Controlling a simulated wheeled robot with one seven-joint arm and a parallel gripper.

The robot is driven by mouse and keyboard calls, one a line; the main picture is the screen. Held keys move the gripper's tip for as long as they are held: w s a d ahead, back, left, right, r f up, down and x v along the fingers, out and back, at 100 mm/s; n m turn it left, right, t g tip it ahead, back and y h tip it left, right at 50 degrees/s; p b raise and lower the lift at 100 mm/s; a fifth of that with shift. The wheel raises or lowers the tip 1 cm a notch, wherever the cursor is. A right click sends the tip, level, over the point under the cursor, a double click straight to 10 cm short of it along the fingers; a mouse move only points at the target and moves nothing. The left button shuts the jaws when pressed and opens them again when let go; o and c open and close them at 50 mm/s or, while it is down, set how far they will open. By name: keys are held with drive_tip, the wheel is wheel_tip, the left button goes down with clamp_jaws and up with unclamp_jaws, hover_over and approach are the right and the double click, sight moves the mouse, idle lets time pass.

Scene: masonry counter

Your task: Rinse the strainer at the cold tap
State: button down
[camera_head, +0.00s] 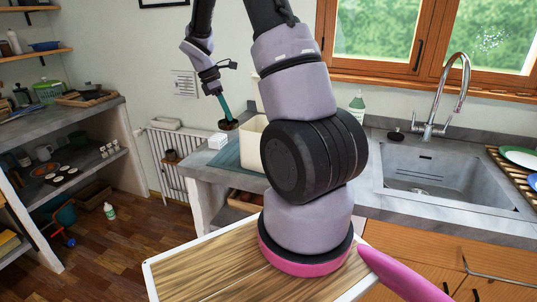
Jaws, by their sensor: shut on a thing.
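My gripper (217,91) is shut on the teal handle of what looks like the strainer (228,122). The handle points downward and a small, dark, round end hangs at its bottom. It appears in front of the wall, left of my arm; its inside cannot be made out. The chrome tap (459,75) has a tall curved neck and stands behind the grey sink (447,180) at the right, well apart from my gripper. No water shows under the spout. Which part of the tap is for cold cannot be told.
A cream container (250,142) and a white box (218,141) are near the held thing. A slatted rack with plates (519,156) lies right of the sink. The sink basin looks empty.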

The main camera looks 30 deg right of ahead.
drive_tip(key=r+n+t, duration=0.1)
drive_tip(key=n, duration=0.1)
drive_tip(key=d+r+n, duration=0.1)
drive_tip(key=n, duration=0.2)
drive_tip(key=d+r+n+t, duration=0.1)
drive_tip(key=r+n, duration=0.1)
drive_tip(key=shift+s+r+n+t, duration=0.1)
drive_tip(key=shift+s+n+t, duration=0.1)
drive_tip(key=shift+n+t, duration=0.15)
drive_tip(key=r+n, duration=0.1)
drive_tip(key=n, duration=0.2)
hover_over(236, 157)
drive_tip(key=shift+n+t+y, duration=0.25)
drive_tip(key=shift+t+y, duration=0.1)
drive_tip(key=shift+y, duration=0.05)
wheel_tip(236, 157, down, 17)
drive_tip(key=shift+d+f, duration=0.1)
drive_tip(key=shift+f, duration=0.1)
drive_tip(key=shift+f, duration=0.1)
drive_tip(key=c, duration=0.8)
unclamp_jaws()
drive_tip(key=shift+o, duration=0.2)
